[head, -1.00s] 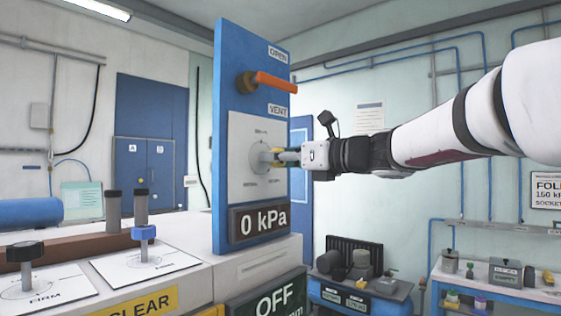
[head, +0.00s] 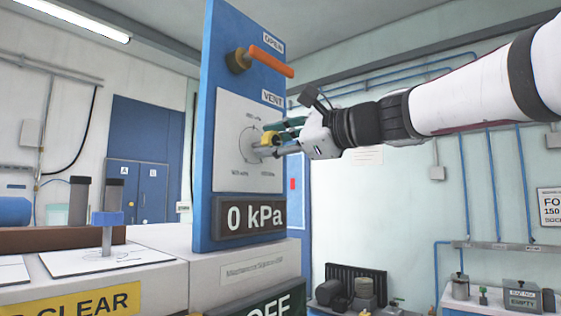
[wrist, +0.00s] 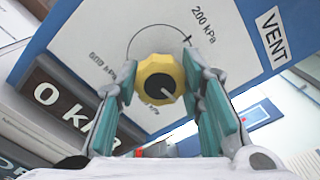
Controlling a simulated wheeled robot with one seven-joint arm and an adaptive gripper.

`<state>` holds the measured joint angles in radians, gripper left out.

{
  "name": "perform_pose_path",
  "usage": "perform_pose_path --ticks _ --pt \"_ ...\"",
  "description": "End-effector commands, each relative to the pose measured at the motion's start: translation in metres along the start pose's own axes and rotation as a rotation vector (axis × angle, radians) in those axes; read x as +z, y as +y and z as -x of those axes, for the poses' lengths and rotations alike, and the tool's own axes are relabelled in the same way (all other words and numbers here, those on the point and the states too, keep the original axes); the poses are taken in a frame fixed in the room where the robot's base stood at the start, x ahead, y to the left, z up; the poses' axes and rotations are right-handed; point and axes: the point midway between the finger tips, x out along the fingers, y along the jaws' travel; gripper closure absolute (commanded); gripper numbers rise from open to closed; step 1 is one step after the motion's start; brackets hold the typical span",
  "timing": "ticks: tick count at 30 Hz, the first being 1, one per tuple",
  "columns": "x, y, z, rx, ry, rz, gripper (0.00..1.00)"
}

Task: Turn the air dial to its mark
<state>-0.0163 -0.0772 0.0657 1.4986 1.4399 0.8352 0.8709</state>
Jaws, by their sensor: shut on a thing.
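The air dial is a yellow scalloped knob (wrist: 160,85) with a dark centre and a short pale line toward the lower right in the wrist view. It sits on a white scale plate (head: 236,172) with a thin arc; a dark tick on the arc lies near the "200 kPa" print (wrist: 203,25). My gripper (head: 272,142) reaches the plate from the right in the head view. Its teal-padded fingers (wrist: 163,95) lie on either side of the knob, shut on it. The fingers partly hide the knob and plate in the head view. The display (head: 250,215) reads 0 kPa.
An orange lever (head: 270,61) stands out above the dial, between the OPEN and VENT labels. The blue panel (head: 214,95) rises from a pale bench. Right of the panel is open room.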

Motion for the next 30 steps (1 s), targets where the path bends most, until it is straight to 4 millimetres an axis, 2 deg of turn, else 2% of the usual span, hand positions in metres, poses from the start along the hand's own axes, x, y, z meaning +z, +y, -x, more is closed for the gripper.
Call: perform_pose_path --ticks 30 --pt "-0.0036 0.0034 -0.0014 0.002 -0.002 0.966 0.93"
